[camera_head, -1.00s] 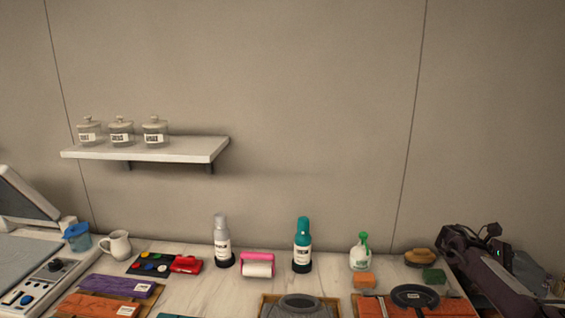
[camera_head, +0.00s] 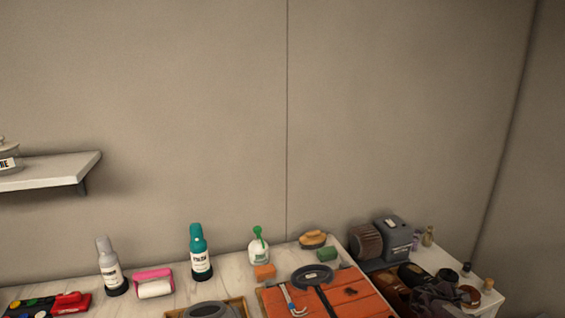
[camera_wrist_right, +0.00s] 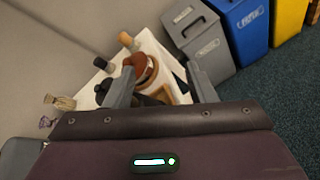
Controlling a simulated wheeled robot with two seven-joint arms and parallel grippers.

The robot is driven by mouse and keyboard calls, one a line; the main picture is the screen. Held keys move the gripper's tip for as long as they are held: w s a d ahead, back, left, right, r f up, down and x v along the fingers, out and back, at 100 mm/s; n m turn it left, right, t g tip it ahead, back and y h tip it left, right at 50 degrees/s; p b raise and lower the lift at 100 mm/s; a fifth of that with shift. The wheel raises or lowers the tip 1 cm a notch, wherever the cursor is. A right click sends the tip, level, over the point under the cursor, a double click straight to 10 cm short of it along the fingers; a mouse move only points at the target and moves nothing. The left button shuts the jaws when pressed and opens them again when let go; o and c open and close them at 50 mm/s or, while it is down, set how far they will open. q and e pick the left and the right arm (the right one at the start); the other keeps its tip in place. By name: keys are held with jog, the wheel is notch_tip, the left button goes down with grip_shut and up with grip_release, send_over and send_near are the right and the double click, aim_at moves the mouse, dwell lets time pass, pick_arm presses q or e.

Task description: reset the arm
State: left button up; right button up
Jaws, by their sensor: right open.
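My right gripper (camera_wrist_right: 160,88) shows in the right wrist view with its two fingers apart and nothing between them. My left gripper is in neither view.
A grey machine (camera_head: 391,240) stands at the right. Grey (camera_wrist_right: 197,45), blue (camera_wrist_right: 240,30) and yellow (camera_wrist_right: 289,18) bins stand on the floor.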

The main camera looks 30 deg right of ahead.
jog(key=s+f+m+t+y, duration=0.25)
jog(key=s+f+t, duration=0.35)
jog(key=s+f, duration=0.8)
jog(key=s+a+f+y, duration=0.2)
jog(key=s+a+f, duration=0.1)
jog(key=a+f, duration=0.45)
jog(key=s+a+f+y, duration=0.25)
jog(key=a+f, duration=0.35)
jog(key=a, duration=0.3)
jog(key=s+a+f+m+y, duration=0.15)
jog(key=a+f, duration=0.25)
jog(key=a, duration=1)
jog(key=s+a+f+m+g+y, duration=0.15)
jog(key=a+f, duration=0.25)
jog(key=a, duration=1)
jog(key=s+a+f+y, duration=0.1)
jog(key=a+f+y, duration=0.25)
jog(key=a, duration=1.15)
notch_tip(320, 180, down, 11)
jog(key=b, duration=1)
jog(key=shift+d+r+h, duration=0.15)
jog(key=shift+h, duration=0.3)
